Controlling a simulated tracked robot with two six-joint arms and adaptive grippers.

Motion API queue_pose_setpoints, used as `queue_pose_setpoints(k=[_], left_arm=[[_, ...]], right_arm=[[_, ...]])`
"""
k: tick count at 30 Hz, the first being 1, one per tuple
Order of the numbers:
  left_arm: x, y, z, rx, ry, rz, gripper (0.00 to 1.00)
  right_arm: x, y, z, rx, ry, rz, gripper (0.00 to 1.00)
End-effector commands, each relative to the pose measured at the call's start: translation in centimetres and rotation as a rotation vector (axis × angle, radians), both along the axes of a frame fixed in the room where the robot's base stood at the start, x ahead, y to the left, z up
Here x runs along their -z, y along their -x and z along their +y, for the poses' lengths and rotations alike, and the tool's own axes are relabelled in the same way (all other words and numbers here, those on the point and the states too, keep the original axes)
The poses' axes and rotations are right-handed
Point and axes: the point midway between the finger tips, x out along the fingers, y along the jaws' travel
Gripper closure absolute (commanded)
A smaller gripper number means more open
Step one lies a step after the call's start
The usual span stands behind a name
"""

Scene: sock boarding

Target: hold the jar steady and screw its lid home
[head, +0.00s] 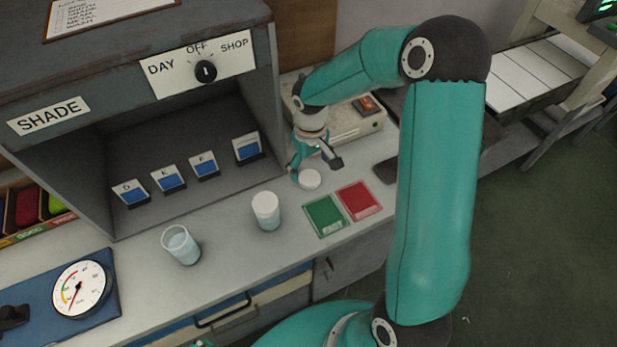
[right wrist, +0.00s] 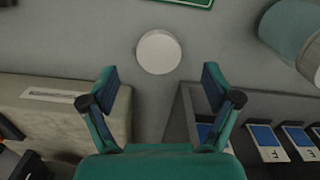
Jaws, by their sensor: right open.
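A white round lid (head: 309,180) lies flat on the grey bench; it also shows in the right wrist view (right wrist: 159,52). My right gripper (head: 315,166) is open just above and behind the lid, its fingers spread and empty; in the right wrist view (right wrist: 160,86) the lid lies ahead of the gap between the fingertips. An open clear jar (head: 181,246) with pale blue contents stands upright at the front left of the bench. Another jar (head: 266,211), white on top, stands between it and the lid. My left gripper is not in view.
Green (head: 324,217) and red (head: 359,200) cards lie right of the white-topped jar. A grey shade box (head: 75,170) with several blue-and-white cards stands behind. A beige device (head: 345,125) is behind my right gripper. A dial gauge (head: 81,288) sits at front left.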

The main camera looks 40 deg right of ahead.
Motion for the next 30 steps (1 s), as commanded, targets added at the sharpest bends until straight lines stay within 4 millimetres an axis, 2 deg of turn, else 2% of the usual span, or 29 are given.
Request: queue_pose_setpoints(k=[5,9,21,22,27,30], left_arm=[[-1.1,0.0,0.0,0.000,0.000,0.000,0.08],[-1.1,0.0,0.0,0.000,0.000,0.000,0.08],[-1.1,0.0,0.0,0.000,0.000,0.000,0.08],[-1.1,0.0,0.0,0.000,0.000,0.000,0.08],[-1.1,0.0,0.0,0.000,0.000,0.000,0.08],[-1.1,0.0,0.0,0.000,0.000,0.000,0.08]], right_arm=[[2.3,-0.3,-0.2,0.000,-0.002,0.007,0.12],[4.1,-0.3,-0.2,0.001,-0.002,0.005,0.12],[4.7,-0.3,-0.2,0.002,-0.001,0.002,0.12],[4.7,-0.3,-0.2,0.002,-0.001,0.002,0.13],[4.7,-0.3,-0.3,0.002,-0.001,0.002,0.42],[4.6,-0.3,-0.3,0.002,-0.001,0.002,0.55]])
